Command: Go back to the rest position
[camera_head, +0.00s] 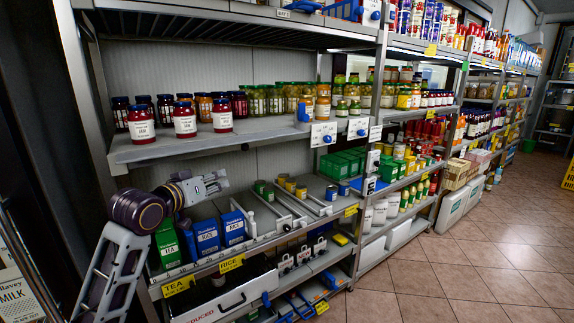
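My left arm comes in from the lower left, with its dark round joint in front of the shelf's left end. My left gripper (224,180) points right, just above the blue rice boxes (206,236) on the middle shelf. Its fingers look apart, with nothing between them. From this angle I cannot tell whether it touches a box. My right gripper is not in view.
The shelf above holds jars with dark, red and green contents (185,122). Green tea boxes (167,244) stand beside the rice. A milk sign (17,297) is at the lower left. The tiled floor (470,270) on the right is clear.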

